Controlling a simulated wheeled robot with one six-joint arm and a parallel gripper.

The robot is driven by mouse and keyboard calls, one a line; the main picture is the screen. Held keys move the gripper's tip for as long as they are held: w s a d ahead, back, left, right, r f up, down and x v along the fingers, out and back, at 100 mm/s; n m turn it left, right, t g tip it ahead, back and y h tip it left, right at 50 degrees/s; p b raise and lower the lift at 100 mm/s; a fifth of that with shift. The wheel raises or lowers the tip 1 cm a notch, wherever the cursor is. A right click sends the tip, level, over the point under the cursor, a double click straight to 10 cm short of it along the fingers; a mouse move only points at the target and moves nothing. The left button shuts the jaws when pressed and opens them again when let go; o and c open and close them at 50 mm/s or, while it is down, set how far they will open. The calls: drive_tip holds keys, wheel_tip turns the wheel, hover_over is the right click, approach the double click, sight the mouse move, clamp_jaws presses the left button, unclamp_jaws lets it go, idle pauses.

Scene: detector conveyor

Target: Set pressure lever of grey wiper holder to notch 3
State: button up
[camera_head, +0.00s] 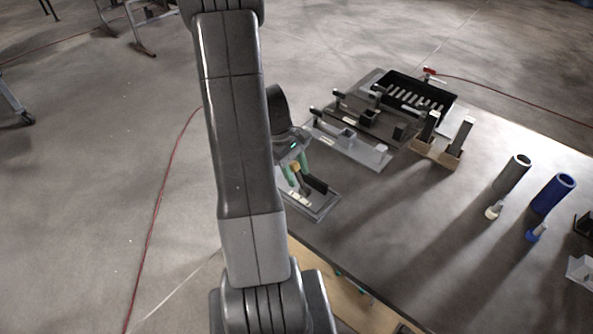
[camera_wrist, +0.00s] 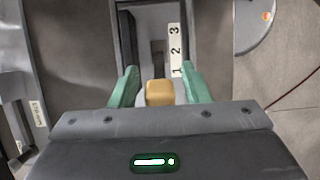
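The grey wiper holder (camera_head: 322,208) is a flat grey plate with a dark upright block at the near left edge of the table. My gripper (camera_head: 296,176) is directly over it in the head view. In the wrist view, the number strip (camera_wrist: 176,50) reads 1, 2, 3, with 3 farthest from my gripper. The tan lever knob (camera_wrist: 160,92) lies between the green fingers of my gripper (camera_wrist: 160,86), near the 1 end of the strip. Gaps show on both sides of the knob, so the gripper looks open around it. The lever's lower part is hidden.
Other holders (camera_head: 370,155) stand just behind on the table, close to my arm. A black slotted tray (camera_head: 447,97), a wooden stand (camera_head: 433,154), a grey cylinder (camera_head: 513,173) and a blue cylinder (camera_head: 554,193) stand farther right. The table's middle is clear.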

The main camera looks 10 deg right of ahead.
sight(305, 186)
clamp_jaws()
